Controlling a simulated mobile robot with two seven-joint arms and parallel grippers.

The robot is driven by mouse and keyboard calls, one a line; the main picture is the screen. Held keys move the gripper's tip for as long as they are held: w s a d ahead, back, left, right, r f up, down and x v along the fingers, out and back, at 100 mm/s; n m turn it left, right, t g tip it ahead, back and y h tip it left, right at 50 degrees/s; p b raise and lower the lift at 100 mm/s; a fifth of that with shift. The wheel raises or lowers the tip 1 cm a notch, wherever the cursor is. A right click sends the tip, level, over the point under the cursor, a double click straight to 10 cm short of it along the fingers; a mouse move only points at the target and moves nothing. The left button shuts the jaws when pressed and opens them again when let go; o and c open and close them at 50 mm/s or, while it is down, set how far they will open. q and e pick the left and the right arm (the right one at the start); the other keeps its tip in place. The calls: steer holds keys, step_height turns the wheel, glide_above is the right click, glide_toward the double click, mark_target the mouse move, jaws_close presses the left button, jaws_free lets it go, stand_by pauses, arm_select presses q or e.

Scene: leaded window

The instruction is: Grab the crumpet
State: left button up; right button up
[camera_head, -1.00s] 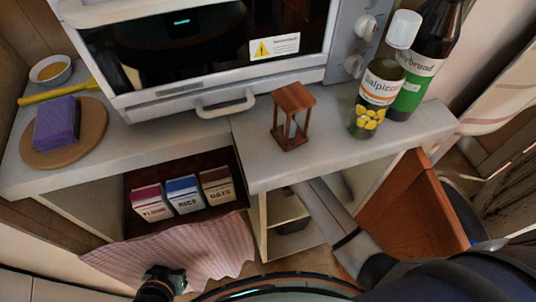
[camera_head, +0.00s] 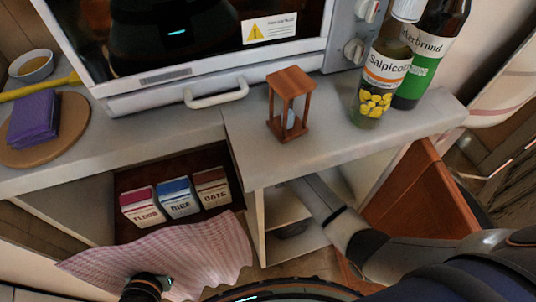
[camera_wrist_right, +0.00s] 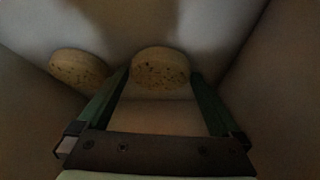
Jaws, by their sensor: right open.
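Two round, pale tan crumpets with speckled faces show in the right wrist view. One crumpet (camera_wrist_right: 160,70) is straight ahead, at the open tips of my right gripper (camera_wrist_right: 161,77). The other crumpet (camera_wrist_right: 78,70) lies to its left, outside the left finger. I cannot tell whether the fingers touch the middle one. In the head view my right arm reaches under the counter, and its gripper is hidden there. A dark gripper, my left (camera_head: 147,286), is at the lower left against a pink checked cloth (camera_head: 180,262); its fingers are not clear.
The grey counter (camera_head: 350,152) carries a wooden hourglass (camera_head: 290,103), two bottles and a microwave oven. Flour, rice and oats boxes (camera_head: 178,196) stand in the open shelf below. An orange-brown wooden panel (camera_head: 425,200) is right of my arm. Dim walls flank the crumpets.

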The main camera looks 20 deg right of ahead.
steer(key=c, duration=1.1)
steer(key=shift+o, duration=0.2)
steer(key=shift+r, duration=0.15)
